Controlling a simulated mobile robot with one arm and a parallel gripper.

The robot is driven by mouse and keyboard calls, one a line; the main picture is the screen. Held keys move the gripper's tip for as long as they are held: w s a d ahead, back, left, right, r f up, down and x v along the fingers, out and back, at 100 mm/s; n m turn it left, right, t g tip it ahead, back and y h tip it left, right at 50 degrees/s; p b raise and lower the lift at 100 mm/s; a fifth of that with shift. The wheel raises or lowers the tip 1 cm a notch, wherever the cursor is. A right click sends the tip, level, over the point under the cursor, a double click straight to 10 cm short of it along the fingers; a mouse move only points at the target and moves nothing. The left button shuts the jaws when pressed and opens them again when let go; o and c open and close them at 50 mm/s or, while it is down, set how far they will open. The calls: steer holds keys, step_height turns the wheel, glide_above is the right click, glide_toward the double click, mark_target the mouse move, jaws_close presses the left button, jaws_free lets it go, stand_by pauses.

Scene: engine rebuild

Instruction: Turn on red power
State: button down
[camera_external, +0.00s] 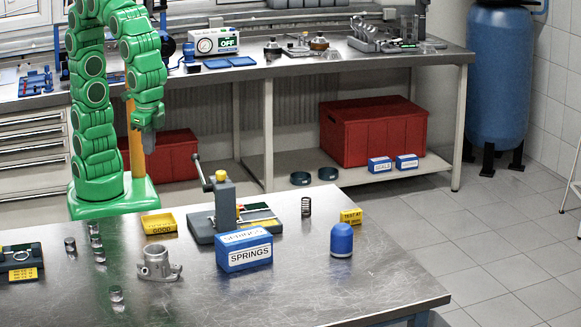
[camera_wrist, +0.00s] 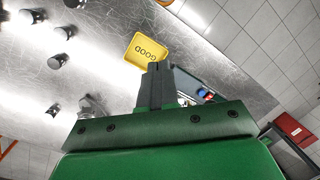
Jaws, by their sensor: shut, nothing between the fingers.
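A white box with a round gauge (camera_external: 216,42) stands on the back bench, and its small green display reads OFF. I cannot make out a red power switch on it. My arm is green and stands behind the front table. My gripper (camera_external: 149,145) hangs down beside the arm's base, in front of and lower than the back bench, apart from the white box. In the wrist view my gripper (camera_wrist: 159,68) has its two dark fingers together, with nothing held. The white box does not show there.
The front table (camera_external: 330,290) holds a yellow GOOD tray (camera_external: 158,223), a lever tester (camera_external: 226,205), a blue SPRINGS box (camera_external: 244,252), a metal housing (camera_external: 159,263) and a blue-capped bottle (camera_external: 341,240). Red crates (camera_external: 372,132) sit under the back bench (camera_external: 300,68).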

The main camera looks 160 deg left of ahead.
mark_target(240, 205)
steer(key=w+a+n, duration=0.1)
steer(key=w+a, duration=0.1)
steer(key=a, duration=0.2)
steer(key=w+a+n, duration=0.1)
steer(key=a+n, duration=0.1)
steer(key=a, duration=0.2)
steer(key=w+a+n, duration=0.2)
steer(key=a, duration=0.2)
steer(key=shift+w+a+f, duration=0.2)
steer(key=shift+w+f, duration=0.1)
steer(key=w+a+f+n, duration=0.1)
steer(key=a+n, duration=0.3)
steer(key=a, duration=0.7)
steer(key=shift+w+f, duration=0.25)
steer(key=shift+f, duration=0.2)
steer(key=f, duration=0.4)
steer(key=s+f, duration=0.1)
steer(key=f, duration=0.4)
steer(key=s+f, duration=0.1)
steer(key=f, duration=0.3)
steer(key=shift+s+f, duration=0.25)
steer(key=shift+f, duration=0.1)
